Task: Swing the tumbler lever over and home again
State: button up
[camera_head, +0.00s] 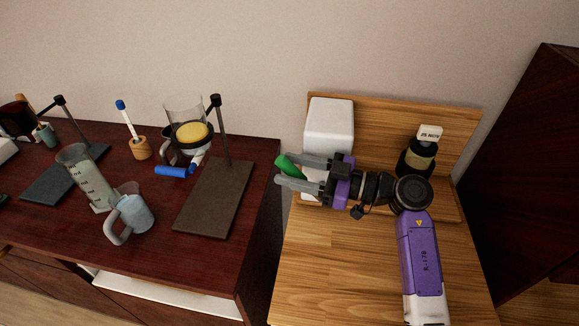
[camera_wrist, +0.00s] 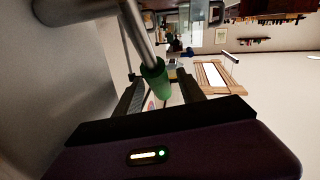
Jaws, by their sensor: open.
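A lever with a green grip (camera_head: 287,167) sticks out at the left side of a white box (camera_head: 328,125) on the wooden stand. In the wrist view the green grip (camera_wrist: 155,82) sits at the end of a shiny metal rod (camera_wrist: 135,30) coming from the upper left. My gripper (camera_head: 283,170) is open and points left, with its fingers on either side of the grip. In the wrist view my gripper (camera_wrist: 160,92) shows the grip between the spread fingers; I cannot tell whether either finger touches it. The lever's pivot is hidden.
A dark bottle with a white label (camera_head: 422,155) stands right of the box. On the dark table to the left are a glass vessel with a blue handle (camera_head: 172,171), a stand base (camera_head: 213,200) and a jug (camera_head: 131,214). A gap separates the two tables.

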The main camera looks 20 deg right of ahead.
jog(key=shift+w+a, duration=0.25)
jog(key=shift+a, duration=0.05)
grip_shut()
dwell(1.3)
